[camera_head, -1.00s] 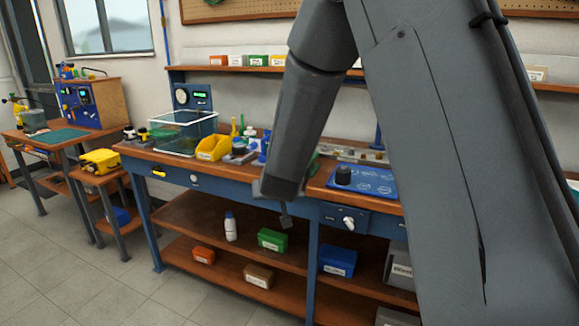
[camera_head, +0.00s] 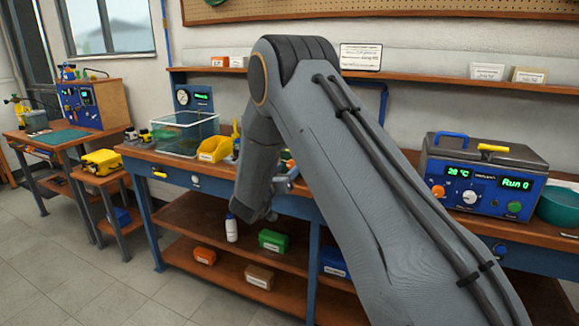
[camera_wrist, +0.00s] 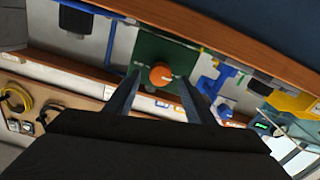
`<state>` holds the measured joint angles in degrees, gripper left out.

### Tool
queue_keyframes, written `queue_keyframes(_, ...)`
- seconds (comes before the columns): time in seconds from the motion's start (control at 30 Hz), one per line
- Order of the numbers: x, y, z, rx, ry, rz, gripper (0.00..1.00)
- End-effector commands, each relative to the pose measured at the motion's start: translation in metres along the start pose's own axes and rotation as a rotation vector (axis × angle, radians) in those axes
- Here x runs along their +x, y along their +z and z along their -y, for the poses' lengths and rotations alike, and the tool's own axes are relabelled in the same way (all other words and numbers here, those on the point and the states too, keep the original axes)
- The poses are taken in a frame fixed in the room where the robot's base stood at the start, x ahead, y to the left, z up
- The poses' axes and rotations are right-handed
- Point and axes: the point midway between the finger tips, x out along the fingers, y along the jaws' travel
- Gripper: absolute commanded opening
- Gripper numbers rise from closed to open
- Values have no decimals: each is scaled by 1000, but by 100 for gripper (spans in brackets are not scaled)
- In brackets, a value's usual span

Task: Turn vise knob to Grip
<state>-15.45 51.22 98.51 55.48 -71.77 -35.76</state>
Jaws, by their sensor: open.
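An orange round knob (camera_wrist: 162,75) on a dark green plate (camera_wrist: 150,52) shows in the wrist view, between and beyond my fingertips. No label is readable, so I cannot confirm that it is the vise knob or how it is set. My gripper (camera_wrist: 159,82) is open and empty, one finger to each side of the knob in the picture. The fingers seem apart from it; the exact gap is unclear. In the head view a small orange part (camera_head: 291,165) shows beside my arm, which hides most of that bench section.
The workbench (camera_head: 275,197) carries a clear tank (camera_head: 185,135), a yellow bin (camera_head: 214,149) and a blue instrument box (camera_head: 483,190). Open floor lies at left.

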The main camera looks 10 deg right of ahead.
Motion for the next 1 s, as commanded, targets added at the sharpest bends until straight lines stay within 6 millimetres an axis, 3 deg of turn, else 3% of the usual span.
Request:
queue_keyframes(0.2,19,0,0,-1,0,0,49)
queue_keyframes(0.5,22,0,0,0,-1,1,49)
queue_keyframes(0.73,21,0,0,0,-1,1,11)
queue_keyframes(1.0,21,0,0,22,-1,1,8)
